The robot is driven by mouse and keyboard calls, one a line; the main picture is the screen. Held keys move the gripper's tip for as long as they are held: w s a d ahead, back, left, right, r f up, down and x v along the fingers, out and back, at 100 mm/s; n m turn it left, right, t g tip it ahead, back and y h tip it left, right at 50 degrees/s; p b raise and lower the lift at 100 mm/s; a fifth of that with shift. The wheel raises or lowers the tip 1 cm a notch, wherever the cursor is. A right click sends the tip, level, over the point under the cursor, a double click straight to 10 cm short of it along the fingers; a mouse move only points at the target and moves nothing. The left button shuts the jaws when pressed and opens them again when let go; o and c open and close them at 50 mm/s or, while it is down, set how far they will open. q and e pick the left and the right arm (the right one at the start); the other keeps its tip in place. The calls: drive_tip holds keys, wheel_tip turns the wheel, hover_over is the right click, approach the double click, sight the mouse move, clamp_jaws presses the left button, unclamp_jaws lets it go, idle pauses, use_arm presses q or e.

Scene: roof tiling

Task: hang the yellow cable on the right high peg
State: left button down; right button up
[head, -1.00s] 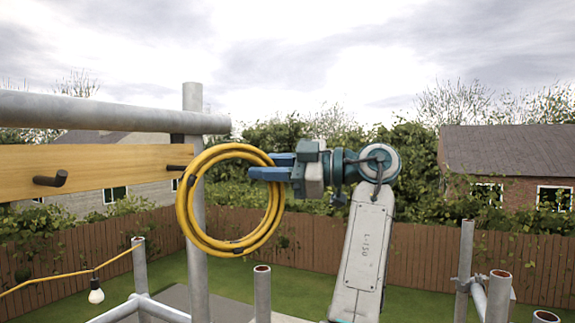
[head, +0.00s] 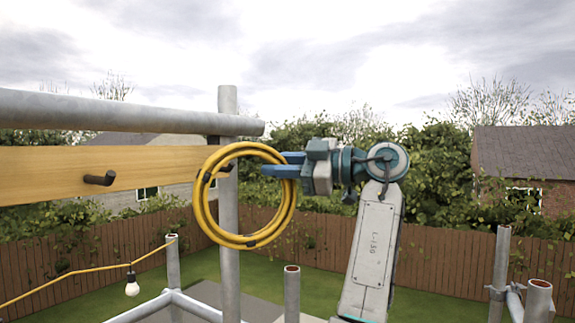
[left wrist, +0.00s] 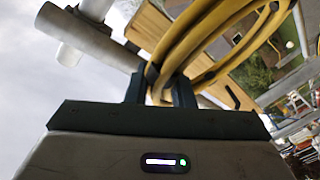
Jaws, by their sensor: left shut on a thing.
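The yellow cable (head: 243,241) is a round coil hanging from my left gripper (head: 281,165), which is shut on its upper right side. In the left wrist view the coil (left wrist: 195,37) passes between the fingers of the gripper (left wrist: 160,84). The right high peg (head: 225,169) is a dark stub at the right end of the wooden board. In the head view it appears inside the coil's opening, close to the upper left rim. I cannot tell whether the peg passes through the coil or sits behind it. My right gripper is out of view.
The wooden board (head: 50,172) carries another dark peg (head: 100,179) to the left, empty. A grey scaffold tube (head: 120,112) runs above it, and an upright post (head: 229,270) stands behind the coil. A bulb (head: 132,287) hangs on a yellow wire at lower left.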

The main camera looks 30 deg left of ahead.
use_arm(q)
drive_tip(key=a+f+b, duration=0.1)
drive_tip(key=a+f, duration=0.1)
drive_tip(key=a, duration=0.4)
drive_tip(key=shift+w, duration=0.4)
idle(0.3)
idle(0.6)
drive_tip(key=c, duration=1.2)
unclamp_jaws()
drive_tip(key=shift+a, duration=0.1)
drive_tip(key=shift+o, duration=0.2)
drive_tip(key=shift+f, duration=0.1)
